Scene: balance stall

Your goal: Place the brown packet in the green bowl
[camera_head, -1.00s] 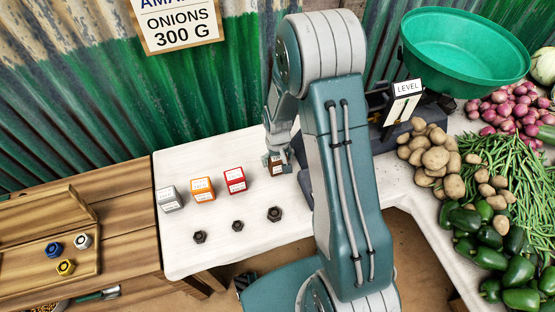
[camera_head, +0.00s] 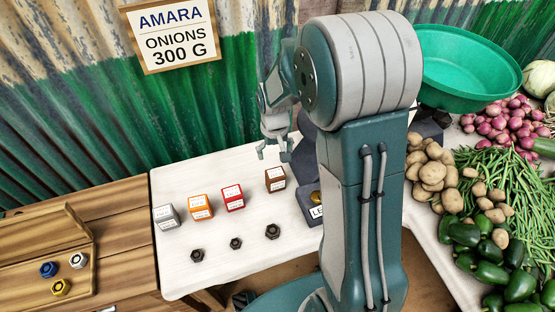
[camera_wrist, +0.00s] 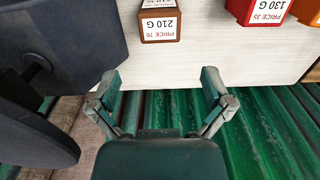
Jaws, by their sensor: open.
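The brown packet (camera_head: 275,179) stands on the white table to the right of the red packet, and its label reads 210 G in the wrist view (camera_wrist: 160,24). My gripper (camera_head: 275,152) is open and empty, above and behind the packet and apart from it. In the wrist view its two fingers (camera_wrist: 160,92) are spread wide with nothing between them. The green bowl (camera_head: 465,68) is at the back right, raised beside the vegetables. My arm hides part of its left side.
Grey (camera_head: 166,216), orange (camera_head: 201,207) and red (camera_head: 232,198) packets stand left of the brown one. Three dark weights (camera_head: 236,243) sit in front. A LEVEL sign (camera_head: 316,212) is partly hidden by my arm. A wooden tray (camera_head: 88,262) is at left; potatoes (camera_head: 432,172) are at right.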

